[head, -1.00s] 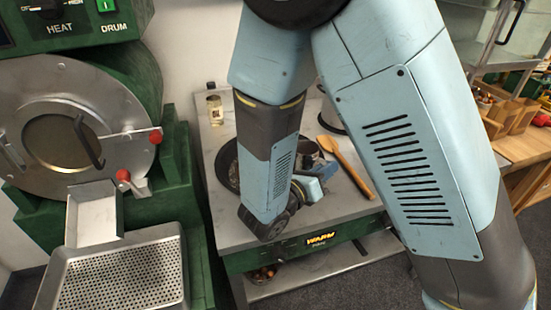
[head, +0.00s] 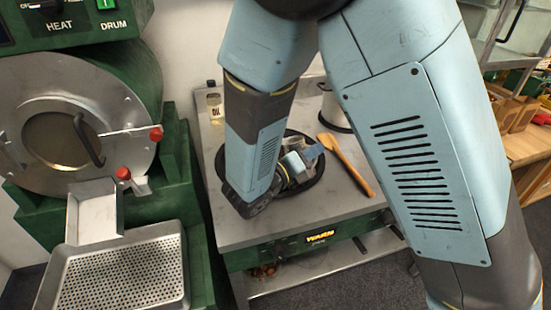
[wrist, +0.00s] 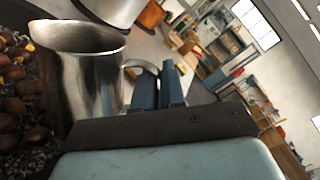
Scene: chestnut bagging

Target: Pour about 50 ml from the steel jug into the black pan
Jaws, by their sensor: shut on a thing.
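The steel jug (wrist: 85,75) fills the left of the wrist view, its wide mouth facing up in that picture. My gripper (wrist: 160,85) is shut on the jug's handle at the jug's right side. The black pan (head: 309,182) lies on the warming bench, partly hidden by my forearm. Chestnuts on a dark gritty bed (wrist: 18,115) show beside and behind the jug in the wrist view. In the head view my gripper (head: 312,154) and the jug are over the pan, the jug mostly hidden. No stream shows, and the liquid inside cannot be made out.
A wooden spoon (head: 347,165) lies on the bench right of the pan. A pale pot (head: 333,108) stands behind it. An oil bottle (head: 215,108) stands at the back left. The green roaster (head: 148,75) with a perforated tray (head: 120,272) is at left.

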